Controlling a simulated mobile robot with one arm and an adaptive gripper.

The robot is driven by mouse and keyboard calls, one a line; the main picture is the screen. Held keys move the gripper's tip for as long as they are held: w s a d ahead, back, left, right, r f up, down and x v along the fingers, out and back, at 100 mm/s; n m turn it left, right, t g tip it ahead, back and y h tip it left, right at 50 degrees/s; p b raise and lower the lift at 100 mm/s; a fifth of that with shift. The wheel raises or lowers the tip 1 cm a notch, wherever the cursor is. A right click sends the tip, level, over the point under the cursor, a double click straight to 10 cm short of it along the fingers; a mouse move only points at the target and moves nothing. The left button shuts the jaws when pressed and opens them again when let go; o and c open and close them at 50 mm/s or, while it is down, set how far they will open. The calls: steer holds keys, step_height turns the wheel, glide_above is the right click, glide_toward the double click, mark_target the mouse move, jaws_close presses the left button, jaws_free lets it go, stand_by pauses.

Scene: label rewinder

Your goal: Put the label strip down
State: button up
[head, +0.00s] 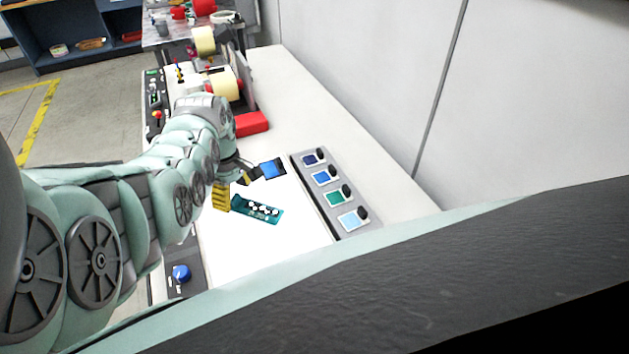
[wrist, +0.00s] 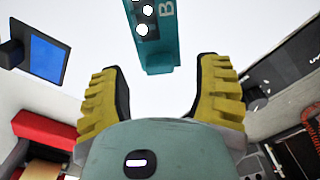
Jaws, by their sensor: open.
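The label strip is a teal strip with white dots (head: 257,209). It appears to lie on the bright white work surface in the head view. In the wrist view the strip (wrist: 158,45) shows at top centre, with white dots and part of a letter, and its near end is around the level of the fingertips. My gripper (wrist: 162,75) has yellow ridged fingers spread wide, with nothing clamped between them. In the head view my gripper (head: 222,195) is just left of the strip's end, and my arm hides part of that area.
A grey panel (head: 327,222) with several coloured squares and black knobs stands right of the strip. A small blue screen (head: 273,168) is behind it. A red block (head: 251,124) and cream label rolls (head: 224,86) are farther back. A blue knob (head: 181,273) sits at front left.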

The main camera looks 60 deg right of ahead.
steer(key=shift+d+f, duration=0.1)
steer(key=shift+f, duration=1.05)
jaws_close()
